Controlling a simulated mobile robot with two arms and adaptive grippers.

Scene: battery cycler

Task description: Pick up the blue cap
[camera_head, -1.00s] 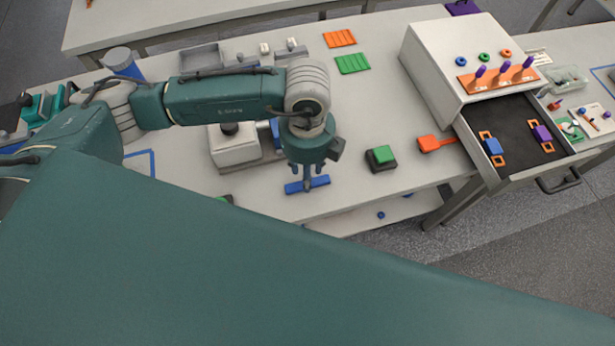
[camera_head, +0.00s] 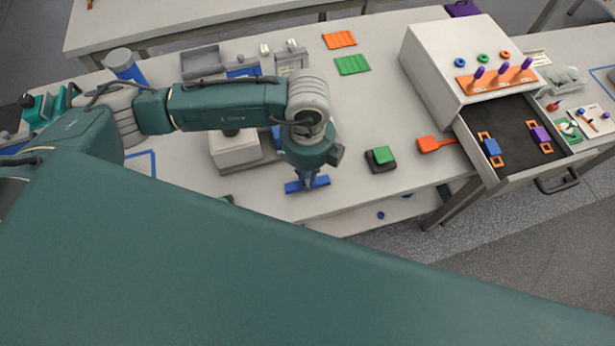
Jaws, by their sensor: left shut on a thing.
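The blue cap (camera_head: 294,187) is a bar-shaped blue piece at the front edge of the white table, in the middle of the head view. My left gripper (camera_head: 309,183) points down over it and is shut on it. The fingers cover the middle of the cap, and its two ends show on either side. I cannot tell whether the cap still touches the table. My right gripper is not in view.
A green block on a dark base (camera_head: 380,158) and an orange piece (camera_head: 430,145) lie to the right. An open drawer (camera_head: 515,125) juts out under a white cabinet (camera_head: 440,60). A white box-shaped device (camera_head: 233,150) stands left of the gripper. Green and orange slotted plates lie farther back.

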